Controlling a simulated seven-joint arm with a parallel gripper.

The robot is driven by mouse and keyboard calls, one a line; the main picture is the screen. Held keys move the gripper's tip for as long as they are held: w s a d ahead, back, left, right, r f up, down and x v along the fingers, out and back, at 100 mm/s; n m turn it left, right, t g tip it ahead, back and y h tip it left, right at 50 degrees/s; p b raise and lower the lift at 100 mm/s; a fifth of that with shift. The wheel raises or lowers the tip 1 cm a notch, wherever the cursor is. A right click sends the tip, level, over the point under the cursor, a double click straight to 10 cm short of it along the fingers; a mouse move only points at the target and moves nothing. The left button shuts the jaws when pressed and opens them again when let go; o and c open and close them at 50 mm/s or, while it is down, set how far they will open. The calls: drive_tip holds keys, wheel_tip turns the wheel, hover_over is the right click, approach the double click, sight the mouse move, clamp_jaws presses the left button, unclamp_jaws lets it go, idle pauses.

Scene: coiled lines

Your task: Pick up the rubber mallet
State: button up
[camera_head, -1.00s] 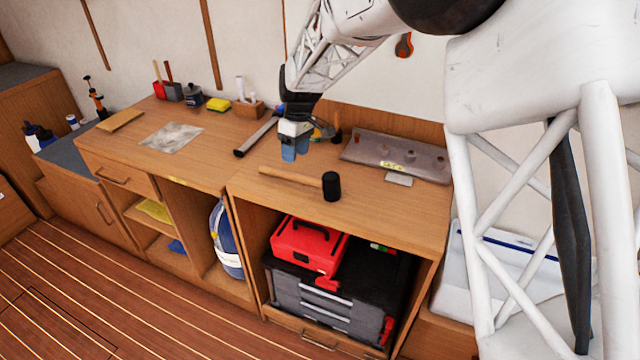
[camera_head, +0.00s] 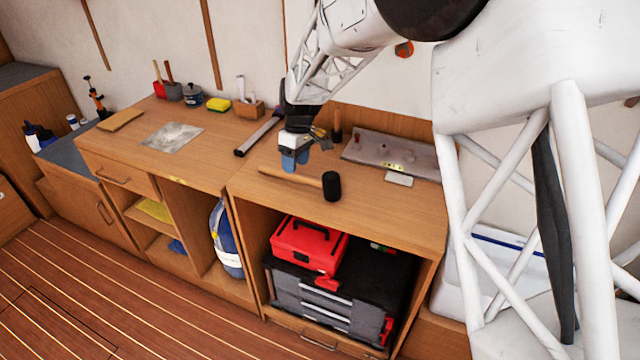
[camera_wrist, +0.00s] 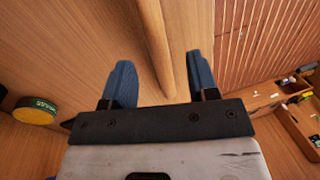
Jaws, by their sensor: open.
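The rubber mallet has a black head (camera_head: 331,186) and a pale wooden handle (camera_head: 288,176). It lies on the wooden counter near the front edge, handle to the left. My gripper (camera_head: 293,164) has blue fingers, pointing down just above and behind the handle in the head view. In the wrist view my gripper (camera_wrist: 160,78) is open, with a long wooden bar that looks like the handle (camera_wrist: 152,42) running between the fingers, apparently clear of both. The black head is not seen in the wrist view. Whether the fingertips reach handle height, I cannot tell.
A grey tray (camera_head: 360,149) stands behind and right of the mallet. A dark bar-shaped tool (camera_head: 258,137) lies to the left. A round yellow-and-green item (camera_wrist: 35,108) is left of the fingers in the wrist view. The counter left of the handle is clear.

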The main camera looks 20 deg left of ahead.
sight(296, 178)
drive_tip(key=shift+s+f, duration=0.15)
drive_tip(key=shift+f, duration=1)
drive_tip(key=shift+s+f, duration=0.1)
drive_tip(key=shift+f, duration=1.05)
clamp_jaws()
